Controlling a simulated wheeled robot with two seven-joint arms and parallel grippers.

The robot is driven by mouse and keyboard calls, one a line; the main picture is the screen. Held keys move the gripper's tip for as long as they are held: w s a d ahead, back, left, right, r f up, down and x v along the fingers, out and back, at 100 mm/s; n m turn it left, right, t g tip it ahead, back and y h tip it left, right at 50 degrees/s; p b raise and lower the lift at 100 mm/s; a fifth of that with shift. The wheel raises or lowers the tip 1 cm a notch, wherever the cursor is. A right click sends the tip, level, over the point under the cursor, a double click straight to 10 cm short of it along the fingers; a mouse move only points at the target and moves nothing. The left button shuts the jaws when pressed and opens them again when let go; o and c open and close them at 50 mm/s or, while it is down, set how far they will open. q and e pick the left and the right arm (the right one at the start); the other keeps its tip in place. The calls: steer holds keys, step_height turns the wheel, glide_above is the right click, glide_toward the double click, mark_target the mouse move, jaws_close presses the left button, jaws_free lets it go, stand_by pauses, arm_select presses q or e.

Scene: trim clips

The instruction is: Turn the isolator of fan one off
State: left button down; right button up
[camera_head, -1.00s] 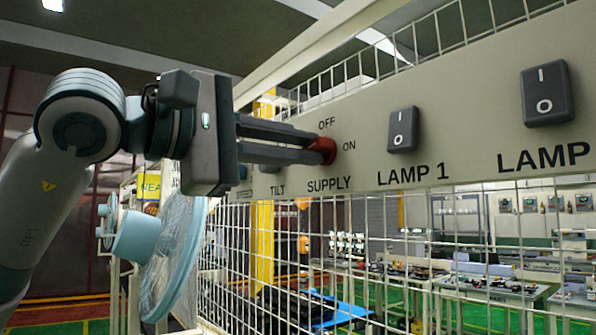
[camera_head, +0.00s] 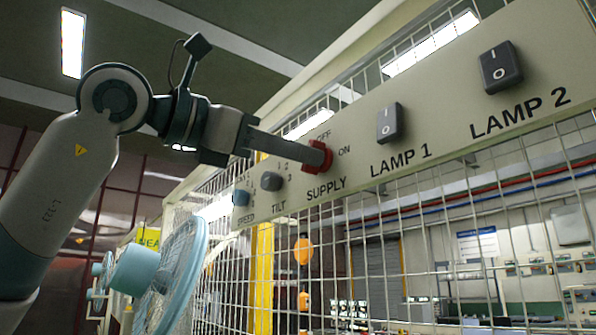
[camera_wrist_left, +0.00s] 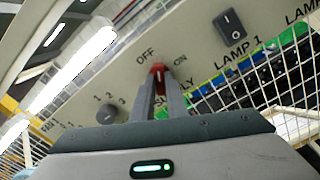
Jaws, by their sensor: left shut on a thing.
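The isolator is a red rotary knob (camera_head: 328,148) above the word SUPPLY on a beige panel (camera_head: 440,110). OFF is printed above it and ON to its right. My left gripper (camera_head: 316,155) is shut on the knob, its fingers reaching in from the left. In the left wrist view the red knob (camera_wrist_left: 158,68) shows between the two fingertips, near the word OFF. The fingers hide much of the knob, so its exact pointing is hard to read. My right gripper is not in view.
White wire mesh (camera_head: 400,215) runs below the panel.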

arm_select(q)
steer(key=shift+f+n+b, duration=0.1)
steer(key=shift+n+b, duration=1.95)
steer(key=shift+n, duration=0.85)
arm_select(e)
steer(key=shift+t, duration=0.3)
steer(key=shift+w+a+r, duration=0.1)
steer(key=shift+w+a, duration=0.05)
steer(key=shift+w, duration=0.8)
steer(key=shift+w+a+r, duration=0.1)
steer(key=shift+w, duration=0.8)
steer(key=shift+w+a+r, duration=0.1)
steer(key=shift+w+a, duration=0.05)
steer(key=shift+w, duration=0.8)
arm_select(q)
steer(key=c, duration=1.8)
jaws_free()
steer(key=shift+o, duration=0.2)
